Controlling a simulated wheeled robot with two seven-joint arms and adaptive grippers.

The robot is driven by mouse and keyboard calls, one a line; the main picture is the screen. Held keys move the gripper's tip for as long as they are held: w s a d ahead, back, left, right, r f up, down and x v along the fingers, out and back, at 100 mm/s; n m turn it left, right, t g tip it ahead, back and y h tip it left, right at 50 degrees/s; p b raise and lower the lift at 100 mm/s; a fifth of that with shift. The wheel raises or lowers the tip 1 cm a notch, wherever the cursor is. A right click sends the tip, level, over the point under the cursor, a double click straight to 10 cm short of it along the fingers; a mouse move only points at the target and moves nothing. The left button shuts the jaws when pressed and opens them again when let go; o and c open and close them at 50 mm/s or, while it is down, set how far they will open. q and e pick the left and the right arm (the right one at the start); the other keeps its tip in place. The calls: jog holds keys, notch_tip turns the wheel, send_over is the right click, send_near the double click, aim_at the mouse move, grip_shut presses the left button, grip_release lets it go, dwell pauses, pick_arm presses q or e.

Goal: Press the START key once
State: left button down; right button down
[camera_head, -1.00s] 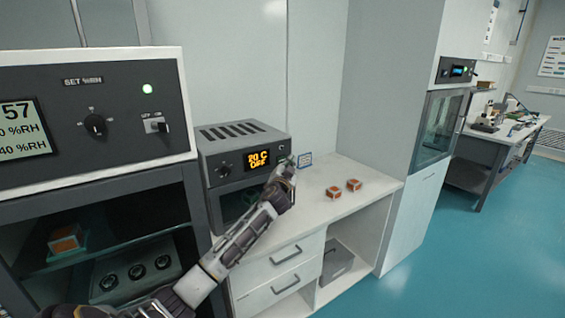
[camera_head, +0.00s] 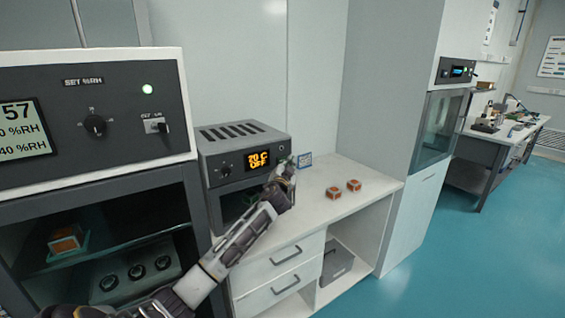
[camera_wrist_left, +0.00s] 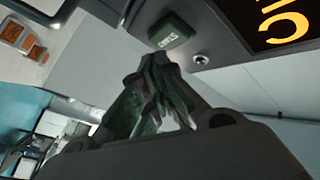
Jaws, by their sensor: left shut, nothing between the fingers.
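The small bench oven (camera_head: 232,137) stands on the white counter, with an orange display (camera_head: 256,161) that shows a temperature and OFF. The green START key (camera_wrist_left: 172,31) is on its front panel in the left wrist view, beside the display and a small round silver part. My left gripper (camera_head: 287,166) is at the right end of that panel. In the left wrist view its fingers (camera_wrist_left: 153,62) are shut and empty, their tips close below the key. I cannot tell whether they touch it. In the head view the key is hard to make out behind the gripper.
Two orange-and-white boxes (camera_head: 343,189) sit on the counter (camera_head: 315,208) to the right. A humidity cabinet (camera_head: 95,115) is at left, and a tall unit (camera_head: 440,125) is at right.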

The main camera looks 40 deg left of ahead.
jog(key=shift+s, duration=0.2)
jog(key=shift+s, duration=0.4)
pick_arm(q)
jog(key=shift+w+a, duration=0.1)
jog(key=shift+a, duration=0.2)
pick_arm(e)
jog(key=shift+w+f, duration=0.1)
jog(key=shift+w, duration=0.1)
pick_arm(q)
jog(key=shift+a, duration=0.1)
pick_arm(e)
jog(key=shift+w, duration=0.55)
jog(key=shift+s, duration=0.1)
